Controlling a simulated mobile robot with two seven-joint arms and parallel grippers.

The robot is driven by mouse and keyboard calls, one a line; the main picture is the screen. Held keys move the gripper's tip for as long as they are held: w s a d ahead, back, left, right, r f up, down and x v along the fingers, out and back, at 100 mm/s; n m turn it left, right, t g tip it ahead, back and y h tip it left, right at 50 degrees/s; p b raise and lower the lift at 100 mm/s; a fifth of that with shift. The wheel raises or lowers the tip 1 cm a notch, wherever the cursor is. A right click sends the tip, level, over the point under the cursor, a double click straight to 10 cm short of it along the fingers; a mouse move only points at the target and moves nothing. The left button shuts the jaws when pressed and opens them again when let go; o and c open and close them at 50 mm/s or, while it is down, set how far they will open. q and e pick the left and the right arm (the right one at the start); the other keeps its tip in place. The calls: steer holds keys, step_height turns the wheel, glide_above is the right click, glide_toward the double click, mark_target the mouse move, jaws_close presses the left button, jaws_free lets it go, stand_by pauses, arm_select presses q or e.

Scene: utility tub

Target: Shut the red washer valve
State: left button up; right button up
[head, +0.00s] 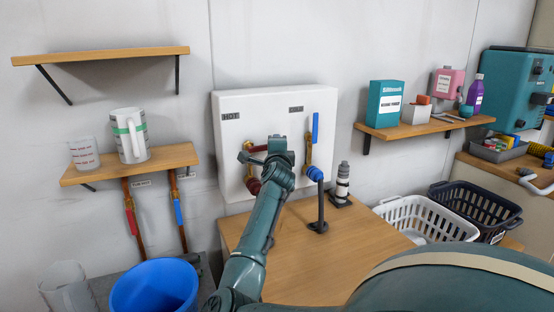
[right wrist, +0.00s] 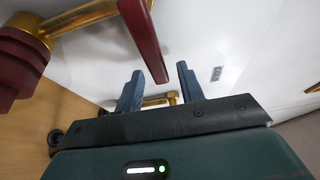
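The red washer valve is on the left of the white wall box (head: 225,95), below a "HOT" label. Its red lever (head: 257,148) lies about level, its right part hidden behind my right gripper (head: 277,146). In the right wrist view the red lever (right wrist: 143,35) comes in from the top, its tip seen in the gap between the two fingers. My right gripper (right wrist: 160,82) is open; contact with the lever cannot be told. The brass valve body (right wrist: 80,17) and dark red hose fitting (right wrist: 15,55) are at upper left. My left gripper is out of view.
A blue lever (head: 316,128) stands upright on the valve at right, with a blue fitting (head: 315,173) below. A dark bottle (head: 342,185) stands on the wooden top (head: 290,275). Shelves flank the box; a blue bucket (head: 155,290) is at lower left.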

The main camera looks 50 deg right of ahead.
steer(key=b+v, duration=0.1)
steer(key=v, duration=1.1)
steer(key=shift+b, duration=0.4)
